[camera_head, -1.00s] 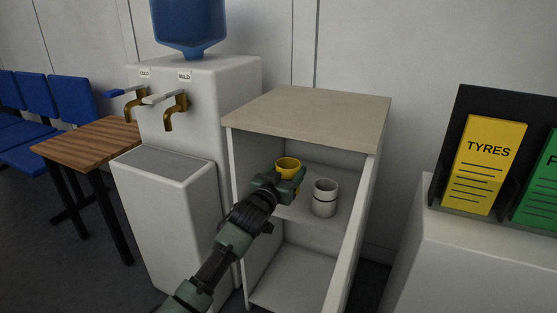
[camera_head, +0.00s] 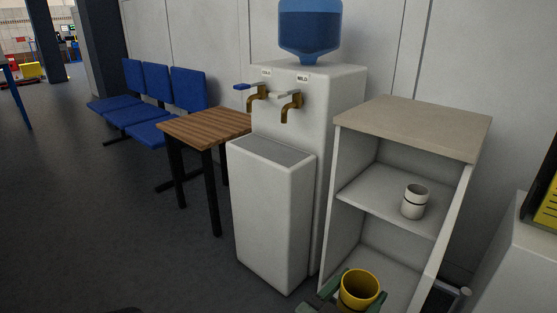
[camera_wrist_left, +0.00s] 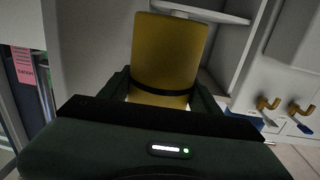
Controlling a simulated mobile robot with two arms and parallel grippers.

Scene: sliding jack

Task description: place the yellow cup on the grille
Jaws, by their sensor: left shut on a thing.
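The yellow cup (camera_head: 360,286) is at the bottom of the head view, upright with its open top showing, in front of the shelf unit. My left gripper (camera_head: 356,299) is shut on it, with fingers on both sides. In the left wrist view the yellow cup (camera_wrist_left: 168,50) stands between the fingers of my left gripper (camera_wrist_left: 163,96), with a dark band low on it. The grey grille (camera_head: 272,152) is the flat top of the white pedestal below the dispenser taps, left of and beyond the cup. It looks empty. My right gripper is not in view.
The water dispenser (camera_head: 338,105) has two brass taps (camera_head: 291,106) overhanging the grille. The open shelf unit (camera_head: 415,122) stands right of it, with a white cup (camera_head: 415,202) on its middle shelf. A wooden table (camera_head: 205,125) and blue chairs (camera_head: 187,90) are left. The floor in front is clear.

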